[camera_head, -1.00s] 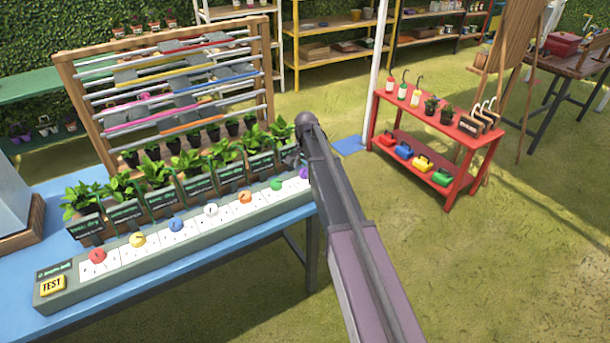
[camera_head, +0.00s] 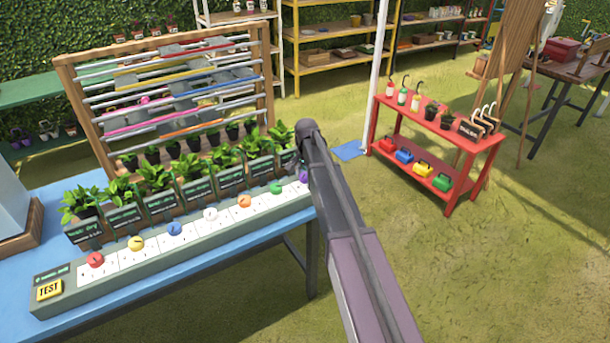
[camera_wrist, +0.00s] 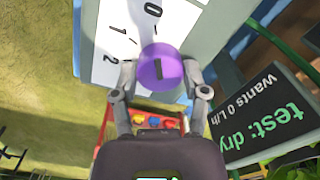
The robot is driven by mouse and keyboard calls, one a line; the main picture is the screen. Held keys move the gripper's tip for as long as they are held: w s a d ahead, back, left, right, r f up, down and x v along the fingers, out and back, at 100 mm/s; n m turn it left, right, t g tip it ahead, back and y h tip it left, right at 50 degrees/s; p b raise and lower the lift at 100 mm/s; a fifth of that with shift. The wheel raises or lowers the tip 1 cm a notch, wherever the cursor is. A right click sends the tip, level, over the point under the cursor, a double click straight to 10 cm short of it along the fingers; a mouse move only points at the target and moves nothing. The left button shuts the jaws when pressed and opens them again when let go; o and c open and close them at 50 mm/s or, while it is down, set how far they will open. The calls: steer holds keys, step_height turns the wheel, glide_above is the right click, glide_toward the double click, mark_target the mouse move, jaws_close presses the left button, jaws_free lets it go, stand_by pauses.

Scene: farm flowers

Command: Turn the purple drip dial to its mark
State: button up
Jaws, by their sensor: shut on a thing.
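The purple drip dial (camera_wrist: 162,68) is a round knob with a dark pointer line, seen close in the wrist view. It sits on a white scale plate (camera_wrist: 108,48) with the printed numbers 0, 1 and 2. My gripper (camera_wrist: 160,82) is shut on the dial, with one finger on each side of it. In the head view the dial (camera_head: 304,174) shows only partly at the right end of the row, behind my arm.
The long panel carries red (camera_head: 95,260), yellow (camera_head: 136,243), blue (camera_head: 174,229), white (camera_head: 210,214), orange (camera_head: 244,201) and green (camera_head: 276,188) dials, with a TEST button (camera_head: 49,289) at its left end. Potted plants (camera_head: 155,178) stand behind it. A red cart (camera_head: 440,130) stands right.

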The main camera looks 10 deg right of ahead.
steer(key=shift+n, duration=0.5)
steer(key=n, duration=0.2)
steer(key=shift+n, duration=0.3)
steer(key=n, duration=0.8)
steer(key=shift+n, duration=2.1)
steer(key=o, duration=1.1)
steer(key=shift+o, duration=0.2)
